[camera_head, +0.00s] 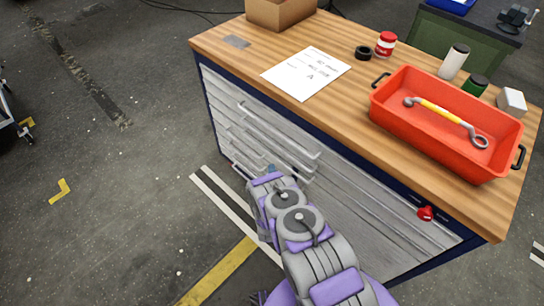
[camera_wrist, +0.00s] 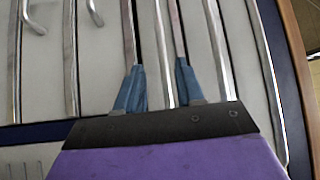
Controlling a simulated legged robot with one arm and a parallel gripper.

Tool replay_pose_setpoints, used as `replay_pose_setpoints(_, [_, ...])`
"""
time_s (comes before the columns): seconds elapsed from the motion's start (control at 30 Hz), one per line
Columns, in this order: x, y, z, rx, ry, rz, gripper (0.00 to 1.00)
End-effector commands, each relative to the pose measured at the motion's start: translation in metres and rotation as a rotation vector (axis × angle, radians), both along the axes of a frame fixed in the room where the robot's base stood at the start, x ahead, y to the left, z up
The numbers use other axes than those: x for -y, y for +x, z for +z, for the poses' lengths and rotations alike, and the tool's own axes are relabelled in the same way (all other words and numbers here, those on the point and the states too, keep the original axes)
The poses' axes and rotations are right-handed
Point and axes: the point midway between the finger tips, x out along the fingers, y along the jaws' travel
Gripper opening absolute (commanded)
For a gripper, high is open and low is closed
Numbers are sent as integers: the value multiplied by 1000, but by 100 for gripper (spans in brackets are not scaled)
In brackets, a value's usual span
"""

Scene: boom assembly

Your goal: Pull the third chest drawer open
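The chest (camera_head: 385,205) is a workbench with grey drawer fronts, a dark blue frame and long pale handle bars. Its drawers look closed in the head view; the lower ones are partly hidden by my arm. My gripper (camera_head: 272,169) is at the lower drawer fronts, left of the chest's middle. In the wrist view the drawer bars run up and down the picture. My gripper (camera_wrist: 159,88) has its two blue fingers apart, with a metal handle bar (camera_wrist: 163,50) running between them. I cannot tell whether the fingers touch it, or which drawer it belongs to.
The wooden top (camera_head: 345,105) holds a red tray (camera_head: 400,112) with a yellow-handled wrench, a paper sheet (camera_head: 306,73), a cardboard box (camera_head: 280,12) and small containers. A red knob (camera_head: 426,213) sits at the chest's right.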

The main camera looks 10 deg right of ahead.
Motion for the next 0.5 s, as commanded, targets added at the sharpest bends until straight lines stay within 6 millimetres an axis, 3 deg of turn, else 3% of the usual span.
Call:
replay_pose_setpoints(0.4, [5, 20, 5, 3, -1, -4, 38])
replay_pose_setpoints(0.5, [6, 36, 7, 5, -1, -2, 38])
